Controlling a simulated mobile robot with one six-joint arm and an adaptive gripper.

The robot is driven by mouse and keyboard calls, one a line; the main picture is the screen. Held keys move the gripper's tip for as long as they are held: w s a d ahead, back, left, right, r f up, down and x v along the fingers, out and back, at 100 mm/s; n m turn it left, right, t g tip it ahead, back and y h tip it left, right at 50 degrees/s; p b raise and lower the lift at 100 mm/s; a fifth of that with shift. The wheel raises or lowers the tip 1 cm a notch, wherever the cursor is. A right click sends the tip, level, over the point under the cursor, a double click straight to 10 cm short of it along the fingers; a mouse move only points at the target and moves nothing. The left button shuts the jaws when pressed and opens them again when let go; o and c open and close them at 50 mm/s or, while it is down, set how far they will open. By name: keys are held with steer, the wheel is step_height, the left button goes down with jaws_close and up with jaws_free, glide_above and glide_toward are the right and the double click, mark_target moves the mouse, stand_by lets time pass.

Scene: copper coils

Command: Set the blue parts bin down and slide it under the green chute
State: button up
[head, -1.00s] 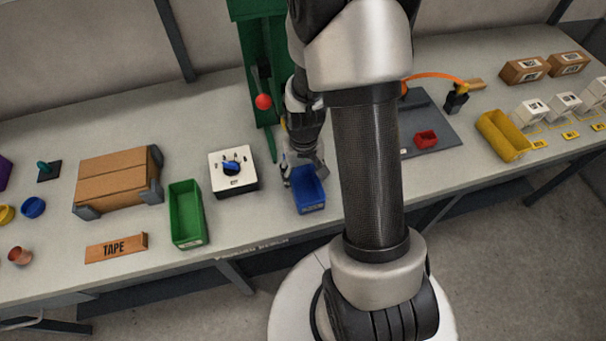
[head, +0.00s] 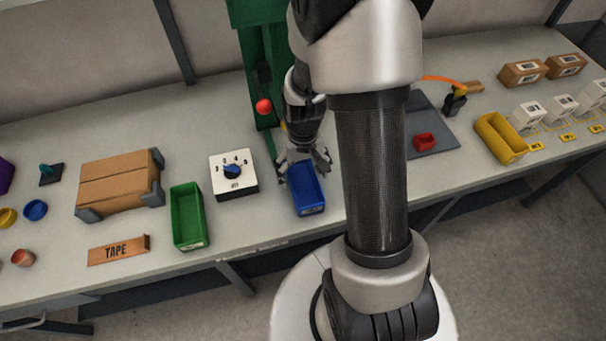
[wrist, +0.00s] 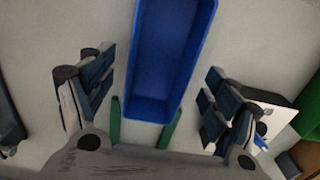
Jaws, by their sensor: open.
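The blue parts bin (head: 309,208) stands upright and looks empty on the bench, in front of the green machine (head: 253,50). In the wrist view the bin (wrist: 165,60) lies between my spread fingers, with a clear gap on each side. My gripper (head: 303,163) is open at the bin's back end, and also shows in the wrist view (wrist: 160,90). Two green strips flank the bin's near end in the wrist view. I cannot tell which green part is the chute; my arm hides some of the machine.
A white box with a dial (head: 234,187) and a green bin (head: 187,232) stand left of the blue bin. A red ball knob (head: 264,106) juts from the machine. The bench front edge (head: 285,240) is close in front. My arm hides the bench just right.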

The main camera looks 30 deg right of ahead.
steer(key=s+a+r+n+t+p, duration=0.1)
steer(key=s+a+r, duration=0.15)
steer(key=r, duration=0.85)
steer(key=s+a+r+n+t+p, duration=0.1)
steer(key=a+r+p, duration=0.15)
steer(key=r, duration=0.85)
steer(key=s+a+r+t, duration=0.1)
steer(key=s+a+r, duration=0.1)
steer(key=s, duration=0.3)
steer(key=s+a+r+n+t+b, duration=0.1)
steer(key=s+a+r, duration=0.2)
steer(key=s+r, duration=0.2)
steer(key=shift+a+r+t, duration=0.15)
steer(key=shift+a+t, duration=0.15)
steer(key=shift+a, duration=0.05)
steer(key=shift+c, duration=0.2)
